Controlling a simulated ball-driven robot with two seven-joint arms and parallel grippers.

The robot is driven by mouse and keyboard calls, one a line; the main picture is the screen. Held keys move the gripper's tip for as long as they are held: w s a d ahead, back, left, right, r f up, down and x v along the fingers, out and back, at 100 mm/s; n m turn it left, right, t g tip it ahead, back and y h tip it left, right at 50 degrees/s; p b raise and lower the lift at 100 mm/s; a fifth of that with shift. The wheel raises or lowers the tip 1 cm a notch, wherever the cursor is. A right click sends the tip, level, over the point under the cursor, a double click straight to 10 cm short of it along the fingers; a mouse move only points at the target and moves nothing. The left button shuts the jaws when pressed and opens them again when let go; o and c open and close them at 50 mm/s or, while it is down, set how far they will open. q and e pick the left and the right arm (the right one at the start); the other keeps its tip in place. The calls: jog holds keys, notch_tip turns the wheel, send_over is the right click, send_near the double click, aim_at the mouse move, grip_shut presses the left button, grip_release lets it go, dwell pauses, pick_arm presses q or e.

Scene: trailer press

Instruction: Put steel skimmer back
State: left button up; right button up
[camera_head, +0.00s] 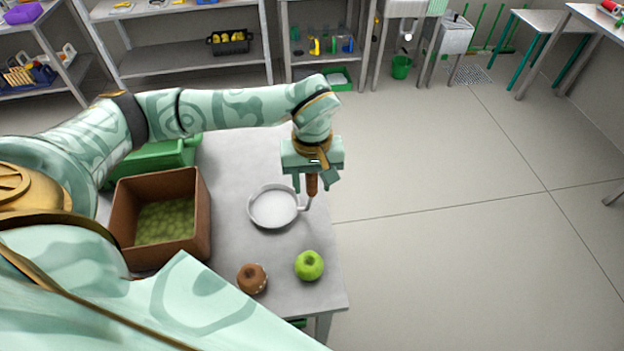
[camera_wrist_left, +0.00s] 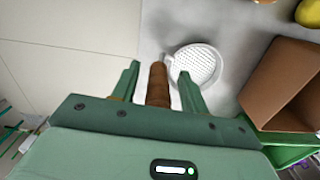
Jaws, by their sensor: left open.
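The steel skimmer (camera_head: 273,207) has a round, pale perforated pan and a brown handle. In the head view its pan is over the grey table and its handle points up toward my left gripper (camera_head: 312,184). In the left wrist view the skimmer's pan (camera_wrist_left: 196,66) is beyond the fingers. Its brown handle stands between the two fingers of my left gripper (camera_wrist_left: 156,80), with gaps at the sides. The left gripper is open around the handle. My right gripper is not in view.
A brown crate (camera_head: 203,225) with green contents stands on the table (camera_head: 232,160) left of the skimmer, in front of a green box (camera_head: 160,156). A green apple (camera_head: 309,265) and a brown round item (camera_head: 252,278) lie near the front edge. Shelves (camera_head: 190,58) stand behind; floor is clear at right.

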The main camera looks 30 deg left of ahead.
pick_arm(q)
notch_tip(320, 180, up, 12)
jog(key=shift+w+f+p, duration=0.1)
jog(key=shift+p, duration=0.65)
